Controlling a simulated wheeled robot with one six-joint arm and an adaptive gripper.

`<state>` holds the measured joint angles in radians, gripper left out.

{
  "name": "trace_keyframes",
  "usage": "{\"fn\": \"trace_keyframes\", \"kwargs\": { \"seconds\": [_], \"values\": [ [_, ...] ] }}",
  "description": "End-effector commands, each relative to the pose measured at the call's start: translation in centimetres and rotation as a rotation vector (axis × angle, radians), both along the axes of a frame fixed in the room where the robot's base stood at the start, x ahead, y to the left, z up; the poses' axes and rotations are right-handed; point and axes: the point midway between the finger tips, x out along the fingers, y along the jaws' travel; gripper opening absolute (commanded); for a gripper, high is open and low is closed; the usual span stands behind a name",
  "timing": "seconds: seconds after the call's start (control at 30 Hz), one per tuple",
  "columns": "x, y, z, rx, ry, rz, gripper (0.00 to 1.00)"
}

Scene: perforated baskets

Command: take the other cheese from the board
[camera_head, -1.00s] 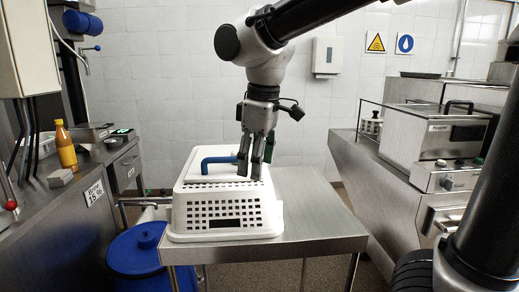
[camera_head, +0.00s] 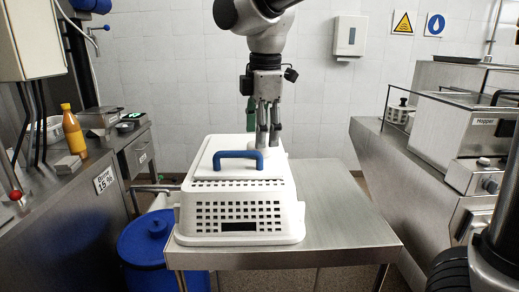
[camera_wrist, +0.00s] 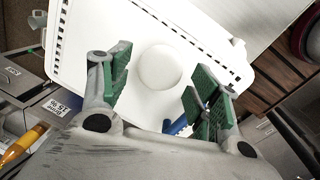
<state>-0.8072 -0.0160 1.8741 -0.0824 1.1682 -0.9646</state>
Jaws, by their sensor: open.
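A white board (camera_head: 213,165) with a blue handle (camera_head: 238,155) lies on top of the white perforated basket (camera_head: 240,212). A round white cheese (camera_wrist: 160,67) shows in the wrist view on the white surface, between and beyond my fingers. In the head view only a sliver of it (camera_head: 280,149) seems to show behind the fingertips. My gripper (camera_head: 268,142) points down over the far right part of the board, behind the handle. Its green-padded fingers (camera_wrist: 157,78) are spread apart in the wrist view, with nothing held. Whether they touch the cheese cannot be told.
The basket stands on a steel table (camera_head: 345,215), whose right side is bare. A blue lidded bin (camera_head: 150,240) stands at the left below. A left counter carries an orange bottle (camera_head: 73,130). Steel equipment with a hopper (camera_head: 475,135) stands at the right.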

Motion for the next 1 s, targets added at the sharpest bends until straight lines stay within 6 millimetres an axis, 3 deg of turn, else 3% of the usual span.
{"fn": "trace_keyframes", "kwargs": {
  "seconds": [0.2,0.47,0.67,1.0],
  "values": [
    [0.3,0.1,-3.2,-0.001,0.002,0.000,0.62],
    [0.3,0.1,-3.5,0.000,0.000,-0.001,0.62],
    [0.3,0.1,-3.5,0.000,0.001,-0.001,0.27],
    [0.4,0.2,-2.9,0.001,-0.001,-0.002,0.26]
  ]
}}
